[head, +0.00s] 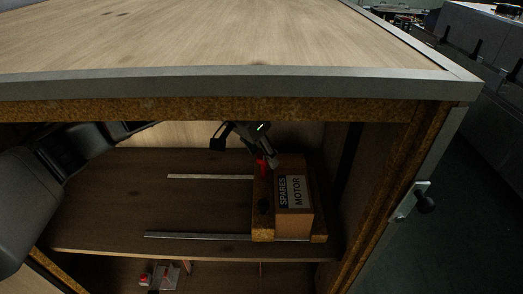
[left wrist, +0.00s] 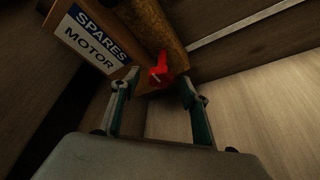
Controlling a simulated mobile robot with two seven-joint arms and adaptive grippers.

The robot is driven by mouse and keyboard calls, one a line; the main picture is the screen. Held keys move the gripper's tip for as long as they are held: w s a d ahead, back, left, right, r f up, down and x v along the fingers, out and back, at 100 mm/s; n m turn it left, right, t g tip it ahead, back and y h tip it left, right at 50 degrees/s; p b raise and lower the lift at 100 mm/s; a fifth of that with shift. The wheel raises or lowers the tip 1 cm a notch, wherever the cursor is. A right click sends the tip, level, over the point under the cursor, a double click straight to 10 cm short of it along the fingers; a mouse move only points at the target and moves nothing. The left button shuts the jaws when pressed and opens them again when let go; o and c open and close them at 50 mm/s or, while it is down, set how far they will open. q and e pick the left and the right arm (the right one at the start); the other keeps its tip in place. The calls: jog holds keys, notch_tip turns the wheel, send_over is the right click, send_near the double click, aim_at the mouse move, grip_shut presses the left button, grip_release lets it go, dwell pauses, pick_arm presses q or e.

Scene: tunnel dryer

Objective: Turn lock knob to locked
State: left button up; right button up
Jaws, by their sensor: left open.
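A red knob (head: 262,166) stands on the cork-coloured edge of a wooden base (head: 262,232) inside the cabinet, beside a box labelled "SPARES MOTOR" (head: 293,192). My left gripper (head: 247,150) reaches into the cabinet and is open just behind and above the knob. In the left wrist view the red knob (left wrist: 160,73) shows between the two open fingertips (left wrist: 160,82), with no clear contact. The knob's pointer and markings are too small to read. My right gripper is not in view.
Metal rails (head: 205,236) run along the shelf (head: 130,210). The thick cabinet top (head: 230,84) hangs over the opening. A latch (head: 408,202) is on the right side post. The shelf's left part is clear.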

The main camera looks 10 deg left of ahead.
pick_arm(q)
jog(key=shift+s, duration=0.1)
jog(key=c, duration=1.1)
